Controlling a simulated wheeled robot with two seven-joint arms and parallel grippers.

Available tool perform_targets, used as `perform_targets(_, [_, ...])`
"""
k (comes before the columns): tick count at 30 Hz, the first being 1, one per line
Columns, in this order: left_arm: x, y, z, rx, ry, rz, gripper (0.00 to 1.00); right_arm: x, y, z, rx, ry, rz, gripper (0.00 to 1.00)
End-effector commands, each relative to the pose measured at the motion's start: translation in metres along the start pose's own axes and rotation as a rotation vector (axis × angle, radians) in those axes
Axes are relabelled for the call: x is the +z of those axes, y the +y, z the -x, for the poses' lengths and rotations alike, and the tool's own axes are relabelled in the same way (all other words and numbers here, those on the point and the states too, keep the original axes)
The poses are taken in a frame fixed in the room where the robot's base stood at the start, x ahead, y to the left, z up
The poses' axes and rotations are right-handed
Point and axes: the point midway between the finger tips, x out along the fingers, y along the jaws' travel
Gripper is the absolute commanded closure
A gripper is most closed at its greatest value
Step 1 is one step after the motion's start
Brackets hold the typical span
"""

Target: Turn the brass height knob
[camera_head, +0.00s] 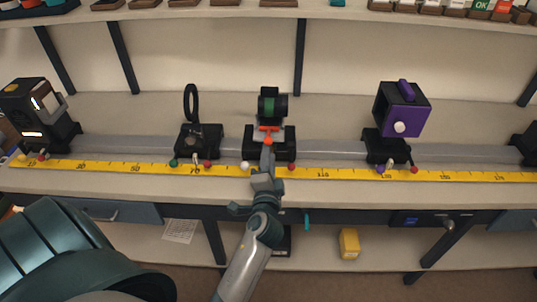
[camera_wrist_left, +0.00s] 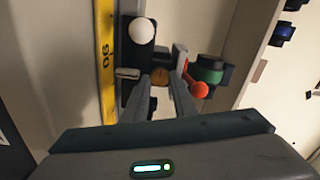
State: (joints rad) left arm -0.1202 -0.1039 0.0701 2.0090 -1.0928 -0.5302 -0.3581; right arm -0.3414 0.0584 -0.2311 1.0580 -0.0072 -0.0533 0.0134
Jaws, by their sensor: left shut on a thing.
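The brass knob (camera_wrist_left: 160,76) is a small round disc on the front of a black carriage in the left wrist view. My left gripper (camera_wrist_left: 163,84) is shut on it, with one finger on each side. In the head view the left gripper (camera_head: 267,152) reaches up from below to the front of the middle carriage (camera_head: 284,137), and it hides the knob. This carriage carries a black and green lens barrel (camera_head: 269,104), with a red-orange part (camera_head: 268,131) under it. My right gripper is not in view.
The carriage sits on a grey rail (camera_head: 335,150) behind a yellow ruler (camera_head: 345,174). A white ball (camera_head: 248,167) and a red ball (camera_head: 291,167) flank the gripper. A black ring holder (camera_head: 191,103) stands left, a purple-faced box (camera_head: 402,109) right.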

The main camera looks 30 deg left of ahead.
Motion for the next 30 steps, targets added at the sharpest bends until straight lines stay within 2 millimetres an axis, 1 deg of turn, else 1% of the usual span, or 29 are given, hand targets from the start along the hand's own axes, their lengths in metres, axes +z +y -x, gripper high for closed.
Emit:
perform_targets(5, [-0.0003,-0.0005,-0.0003,-0.001,0.001,-0.013,0.98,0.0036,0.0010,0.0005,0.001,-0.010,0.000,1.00])
perform_targets(12, [-0.0003,-0.0005,-0.0003,-0.002,0.001,-0.012,0.98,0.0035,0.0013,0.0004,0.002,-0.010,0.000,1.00])
perform_targets(13, [-0.0003,-0.0005,-0.0003,-0.002,0.001,-0.012,0.73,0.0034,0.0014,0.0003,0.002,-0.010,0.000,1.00])
perform_targets(14, [-0.0003,-0.0005,-0.0003,-0.002,0.001,-0.012,0.66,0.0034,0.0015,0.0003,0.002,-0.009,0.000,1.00])
perform_targets(15, [-0.0003,-0.0006,-0.0003,-0.002,0.001,-0.012,0.57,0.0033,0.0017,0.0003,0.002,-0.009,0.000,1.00])
perform_targets(30, [0.0002,-0.0005,-0.0014,0.000,0.001,-0.012,0.57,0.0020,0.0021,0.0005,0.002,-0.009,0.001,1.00])
